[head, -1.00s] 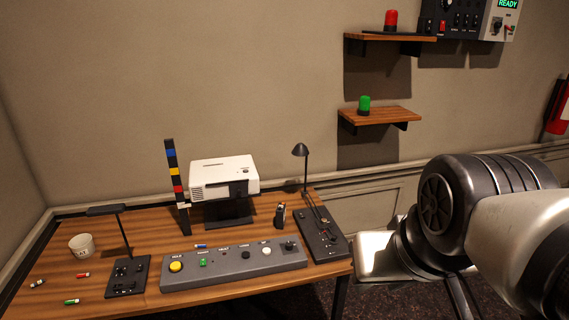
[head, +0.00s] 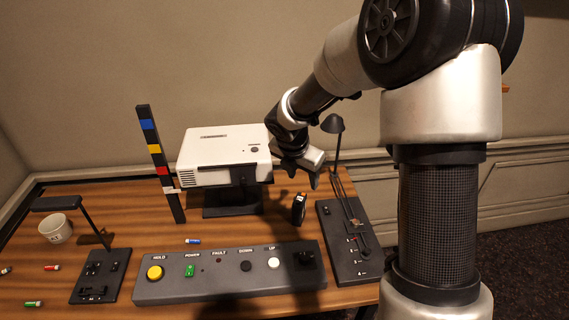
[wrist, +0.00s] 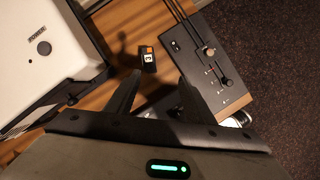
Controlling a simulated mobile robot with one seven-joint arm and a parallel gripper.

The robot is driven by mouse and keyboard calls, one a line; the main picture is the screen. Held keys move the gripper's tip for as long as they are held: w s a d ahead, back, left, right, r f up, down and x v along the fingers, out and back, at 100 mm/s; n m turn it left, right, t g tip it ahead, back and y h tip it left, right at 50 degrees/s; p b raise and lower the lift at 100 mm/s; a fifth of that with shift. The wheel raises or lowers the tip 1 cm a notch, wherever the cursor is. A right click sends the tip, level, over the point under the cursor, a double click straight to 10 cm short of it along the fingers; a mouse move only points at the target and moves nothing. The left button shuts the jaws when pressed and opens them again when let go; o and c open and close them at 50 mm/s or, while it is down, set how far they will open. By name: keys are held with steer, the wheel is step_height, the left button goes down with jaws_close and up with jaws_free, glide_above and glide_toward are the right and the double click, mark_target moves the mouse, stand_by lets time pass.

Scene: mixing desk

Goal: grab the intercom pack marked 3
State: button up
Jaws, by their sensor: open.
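The intercom pack (head: 299,208) is a small black upright block on the wooden desk, between the projector and the right-hand slider panel. In the wrist view the intercom pack (wrist: 148,60) shows an orange patch and a white label with a 3. My gripper (head: 314,178) is above and slightly behind it in the head view. In the wrist view my gripper (wrist: 155,88) has its two dark fingers spread apart, with the pack just beyond the gap between the tips. Nothing is between the fingers.
The white projector (head: 222,155) stands close on the left of the pack. The slider panel (head: 345,245) with its lamp (head: 334,125) stands close on the right. A grey button console (head: 220,272) lies in front. A cup (head: 55,228) and several markers are far left.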

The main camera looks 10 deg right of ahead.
mark_target(298, 201)
steer(key=w+f+n, duration=0.1)
steer(key=w+f, duration=0.1)
steer(key=f, duration=0.3)
steer(key=w+f+n+b, duration=0.1)
steer(key=w+f, duration=0.1)
steer(key=f, duration=0.3)
steer(key=w+f+n+b, duration=0.1)
steer(key=w+f, duration=0.1)
steer(key=f, duration=0.3)
steer(key=shift+w+f, duration=0.25)
steer(key=shift+f, duration=0.05)
steer(key=shift+s+b+x, duration=0.1)
steer(key=shift+b+x, duration=0.2)
steer(key=shift+x, duration=1.15)
steer(key=shift+s+b+x, duration=0.15)
steer(key=shift+b+x, duration=0.1)
steer(key=shift+x, duration=1.2)
steer(key=shift+f, duration=0.1)
steer(key=shift+c, duration=0.3)
steer(key=c, duration=1.1)
jaws_close()
